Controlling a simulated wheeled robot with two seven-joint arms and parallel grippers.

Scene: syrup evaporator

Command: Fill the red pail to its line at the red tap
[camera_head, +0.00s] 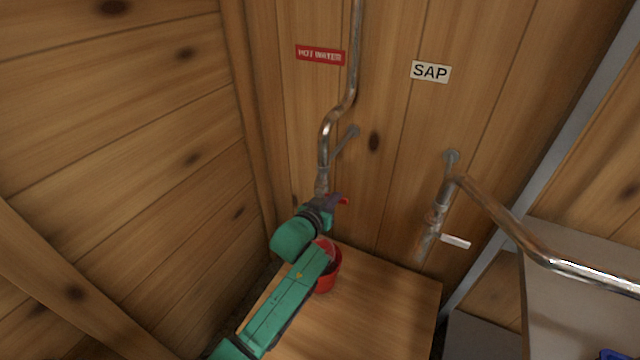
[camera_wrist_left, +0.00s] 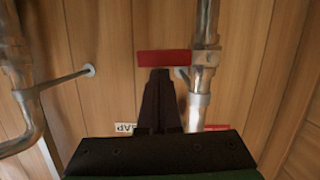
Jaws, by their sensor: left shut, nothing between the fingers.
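The red pail (camera_head: 330,279) stands on a wooden stand (camera_head: 385,310) below the hot-water pipe, partly hidden by my left arm. Its line and its inside level cannot be made out. The tap (camera_head: 322,184) ends the pipe above it, with a red lever handle (camera_head: 343,201). My left gripper (camera_head: 334,199) is shut and empty, right at this handle. In the left wrist view the closed fingers (camera_wrist_left: 160,74) point at the red handle (camera_wrist_left: 164,58), with their tips at its edge; whether they touch cannot be told. My right gripper is out of view.
A red "HOT WATER" sign (camera_head: 320,55) and a white "SAP" sign (camera_head: 430,72) are on the plank wall. A second tap with a white handle (camera_head: 455,241) hangs to the right on a copper-coloured pipe (camera_head: 500,215). A grey metal box (camera_head: 575,300) stands at the right.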

